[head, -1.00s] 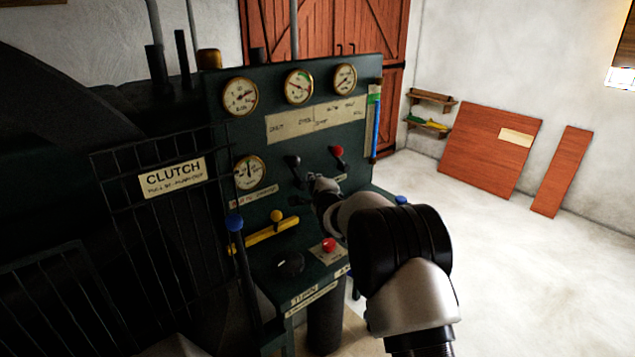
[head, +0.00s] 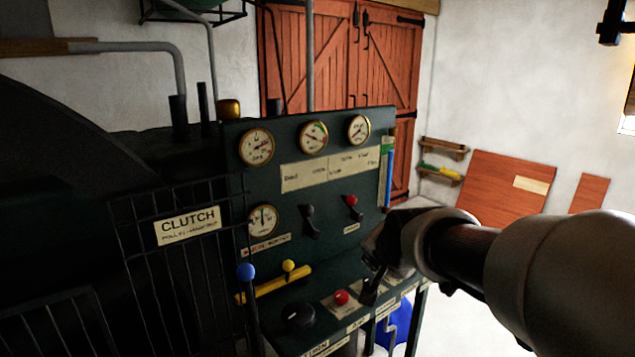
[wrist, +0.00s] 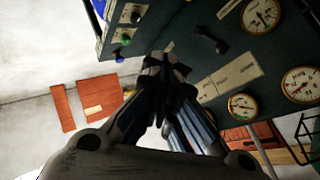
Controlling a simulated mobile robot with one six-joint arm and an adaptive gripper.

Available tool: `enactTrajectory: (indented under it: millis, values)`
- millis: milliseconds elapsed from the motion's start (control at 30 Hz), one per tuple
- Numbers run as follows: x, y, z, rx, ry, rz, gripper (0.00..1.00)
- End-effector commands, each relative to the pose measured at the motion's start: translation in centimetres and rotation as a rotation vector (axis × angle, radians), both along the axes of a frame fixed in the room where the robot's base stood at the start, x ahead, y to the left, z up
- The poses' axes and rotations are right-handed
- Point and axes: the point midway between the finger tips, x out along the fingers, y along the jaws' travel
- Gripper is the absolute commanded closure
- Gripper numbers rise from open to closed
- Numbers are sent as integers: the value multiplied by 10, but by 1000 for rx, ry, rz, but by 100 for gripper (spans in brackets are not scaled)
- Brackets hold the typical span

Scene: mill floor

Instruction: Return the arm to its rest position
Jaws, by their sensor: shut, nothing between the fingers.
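My arm comes in from the right in the head view, its end in front of the right part of the green control panel (head: 245,185). My gripper (head: 372,285) is dark and partly hidden by my own wrist. In the wrist view its fingers (wrist: 166,64) come together at the tips with nothing between them. The panel also fills the upper right of the wrist view (wrist: 220,75). The gripper appears apart from the panel's levers, though its exact distance is hard to tell.
The panel carries gauges (head: 313,137), a red-knobbed lever (head: 352,205), a black lever (head: 310,222), a red button (head: 341,297) and a yellow lever (head: 280,283). A clutch guard grille (head: 190,260) stands left. Boards (head: 500,188) lean on the wall; floor at right looks clear.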

Motion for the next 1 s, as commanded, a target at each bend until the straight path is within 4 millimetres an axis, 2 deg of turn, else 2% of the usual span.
enactTrajectory:
  millis: [33, 167, 200, 300, 400, 500, 600, 667, 1000]
  values:
    - [-35, -5, 3, -60, 35, 43, 100]
    - [-123, -16, -9, -219, 156, 184, 100]
    - [-151, -18, -15, -262, 194, 232, 100]
    - [-215, -23, -33, -359, 279, 355, 100]
    - [-267, -25, -52, -429, 349, 465, 100]
    - [-303, -26, -67, -473, 396, 551, 100]
    - [-323, -27, -76, -497, 424, 602, 100]
    - [-328, -27, -78, -503, 432, 616, 100]
    - [-330, -27, -79, -506, 435, 622, 100]
